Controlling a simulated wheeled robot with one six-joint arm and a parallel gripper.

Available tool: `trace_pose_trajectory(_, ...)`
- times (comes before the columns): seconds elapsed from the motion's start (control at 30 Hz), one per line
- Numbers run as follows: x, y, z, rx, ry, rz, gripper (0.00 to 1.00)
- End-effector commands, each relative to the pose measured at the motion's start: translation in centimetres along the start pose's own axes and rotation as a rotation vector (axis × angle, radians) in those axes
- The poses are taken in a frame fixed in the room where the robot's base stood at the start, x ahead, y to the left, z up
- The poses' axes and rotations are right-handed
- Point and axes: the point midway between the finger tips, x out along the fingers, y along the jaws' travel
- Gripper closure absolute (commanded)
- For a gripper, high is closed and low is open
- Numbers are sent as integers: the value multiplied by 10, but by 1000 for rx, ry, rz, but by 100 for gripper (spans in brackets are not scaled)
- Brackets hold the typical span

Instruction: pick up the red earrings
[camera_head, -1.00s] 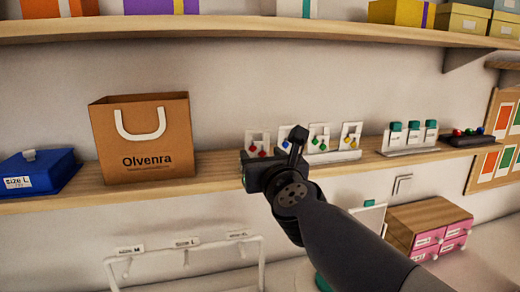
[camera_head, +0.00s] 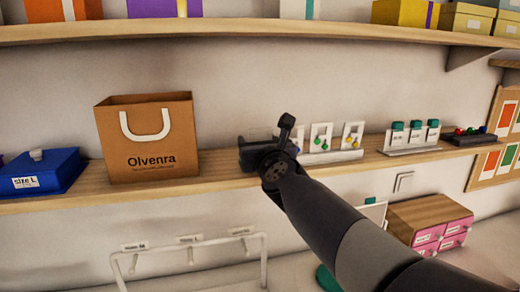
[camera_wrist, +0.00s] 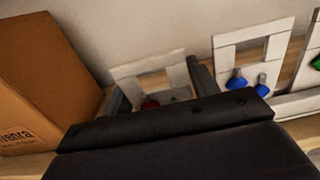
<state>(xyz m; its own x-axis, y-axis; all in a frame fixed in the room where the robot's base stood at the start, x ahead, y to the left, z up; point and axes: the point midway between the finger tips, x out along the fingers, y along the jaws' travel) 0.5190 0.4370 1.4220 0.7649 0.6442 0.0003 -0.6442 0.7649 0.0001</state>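The red earrings (camera_wrist: 150,104) hang on a white card (camera_wrist: 150,70) in the wrist view. The dark body of my gripper hides their lower part. My gripper (camera_wrist: 157,78) is open, with one finger at each side of the card. I cannot tell whether the fingers touch it. In the head view my gripper (camera_head: 268,138) is at the shelf and covers the red earrings. Blue earrings (camera_wrist: 248,86) hang on the neighbouring card to the right.
A brown paper bag (camera_head: 150,145) stands close on the left, and also shows in the wrist view (camera_wrist: 45,75). Cards with green earrings (camera_head: 320,141) and yellow earrings (camera_head: 351,140) stand to the right. A blue box (camera_head: 40,170) sits farther left. An upper shelf (camera_head: 250,30) runs above.

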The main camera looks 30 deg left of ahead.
Motion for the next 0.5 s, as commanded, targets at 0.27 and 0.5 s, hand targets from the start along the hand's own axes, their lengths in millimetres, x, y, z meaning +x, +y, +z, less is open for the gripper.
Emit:
trace_pose_trajectory(0.27,0,0,0,0,0,0,66)
trace_pose_trajectory(0.5,0,0,0,0,0,0,83)
